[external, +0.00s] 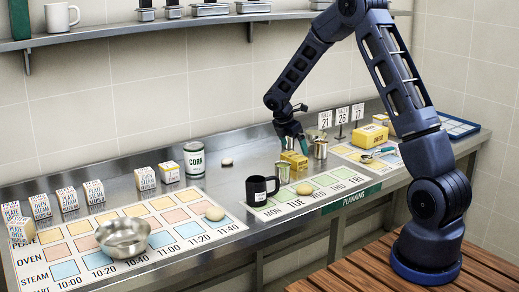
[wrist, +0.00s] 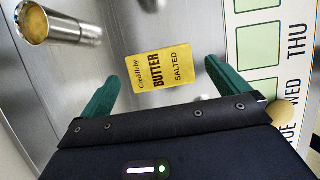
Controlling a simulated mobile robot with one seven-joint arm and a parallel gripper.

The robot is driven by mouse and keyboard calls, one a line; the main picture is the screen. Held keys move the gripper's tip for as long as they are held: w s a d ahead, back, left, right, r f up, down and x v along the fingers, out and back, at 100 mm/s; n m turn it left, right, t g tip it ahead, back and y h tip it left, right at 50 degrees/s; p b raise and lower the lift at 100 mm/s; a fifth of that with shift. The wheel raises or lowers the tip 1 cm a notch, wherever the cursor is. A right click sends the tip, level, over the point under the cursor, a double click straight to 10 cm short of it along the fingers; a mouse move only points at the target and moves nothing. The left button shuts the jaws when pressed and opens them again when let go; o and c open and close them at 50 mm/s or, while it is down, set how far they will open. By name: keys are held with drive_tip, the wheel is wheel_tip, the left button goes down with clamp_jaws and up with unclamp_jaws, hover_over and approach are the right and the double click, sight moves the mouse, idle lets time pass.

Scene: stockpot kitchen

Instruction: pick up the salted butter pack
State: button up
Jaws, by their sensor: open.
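The salted butter pack (wrist: 159,68) is a yellow box with dark lettering reading BUTTER SALTED. It lies on the steel counter, and in the external view the yellow pack (external: 295,160) is under my gripper (external: 292,145). In the wrist view my gripper (wrist: 161,74) is open, with its green fingers apart on either side of the pack's image. The pack's printed top is in full view there. The fingers do not appear to touch it, and the exact height gap is hard to tell.
A metal cup (external: 321,148) stands close right of the pack, and another metal cup (wrist: 60,25) shows in the wrist view. A black mug (external: 262,191) and a round bun (external: 304,188) are in front. Another yellow box (external: 373,135) sits farther right. Sign cards (external: 341,116) stand behind.

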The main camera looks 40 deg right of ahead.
sight(295, 155)
drive_tip(key=shift+a+x, duration=0.2)
drive_tip(key=shift+x, duration=1.2)
drive_tip(key=shift+a+x, duration=0.2)
drive_tip(key=shift+x, duration=1.2)
drive_tip(key=shift+w+f, duration=0.1)
drive_tip(key=shift+w, duration=0.05)
drive_tip(key=c, duration=0.9)
drive_tip(key=shift+o, duration=0.2)
